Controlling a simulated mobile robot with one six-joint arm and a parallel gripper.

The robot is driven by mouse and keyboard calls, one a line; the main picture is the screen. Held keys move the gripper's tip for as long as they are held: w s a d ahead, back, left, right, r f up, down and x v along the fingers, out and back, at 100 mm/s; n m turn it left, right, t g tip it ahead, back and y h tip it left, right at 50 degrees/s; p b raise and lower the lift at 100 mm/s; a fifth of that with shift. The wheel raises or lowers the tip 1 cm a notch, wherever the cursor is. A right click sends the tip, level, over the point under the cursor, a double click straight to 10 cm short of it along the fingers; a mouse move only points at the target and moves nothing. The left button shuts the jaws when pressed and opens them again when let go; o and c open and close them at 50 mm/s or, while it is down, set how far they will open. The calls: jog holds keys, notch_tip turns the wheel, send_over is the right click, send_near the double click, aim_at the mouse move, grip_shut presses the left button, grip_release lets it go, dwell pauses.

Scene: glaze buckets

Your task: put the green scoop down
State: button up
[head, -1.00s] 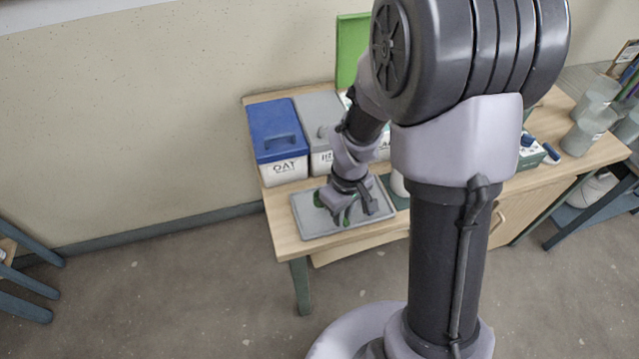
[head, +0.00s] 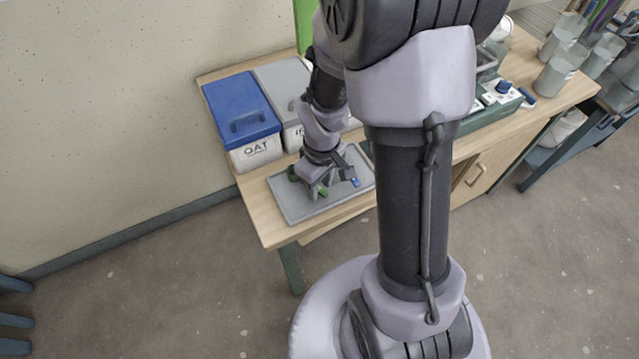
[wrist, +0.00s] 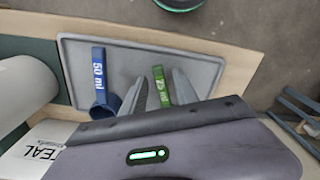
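The green scoop (wrist: 161,87), its handle marked 25 ml, is over the grey tray (wrist: 205,66) in the wrist view. My gripper (wrist: 160,84) has its fingers apart, one on each side of the green handle, with a gap at least on the left. The scoop's bowl end is hidden behind my gripper body. In the head view my gripper (head: 318,188) is low over the tray (head: 300,212), with green bits showing beside it. A blue scoop (wrist: 98,75) marked 50 ml lies on the tray to the left; its blue end shows in the head view (head: 355,182).
A blue-lidded OAT bin (head: 240,115) and a grey-lidded bin (head: 283,75) stand behind the tray. A white cylindrical container (wrist: 25,85) and a TEAL label (wrist: 40,150) show at left in the wrist view. Clear cups (head: 555,75) stand at the table's right.

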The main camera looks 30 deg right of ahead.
notch_tip(320, 180, up, 12)
jog(key=p, duration=0.6)
jog(key=s+a+r+m+t, duration=0.1)
jog(key=s+a+r+m, duration=0.2)
jog(key=r, duration=0.3)
jog(key=s+a+r+m+t+y, duration=0.1)
jog(key=s+a+r+m+t, duration=0.1)
jog(key=r, duration=0.4)
jog(key=s+a+r+m+t, duration=0.2)
jog(key=s+a+r+m, duration=0.2)
jog(key=s+r, duration=0.1)
jog(key=shift+s+a+r+y, duration=0.2)
jog(key=shift+s+r+y, duration=0.15)
jog(key=shift+r, duration=0.4)
jog(key=shift+w, duration=0.1)
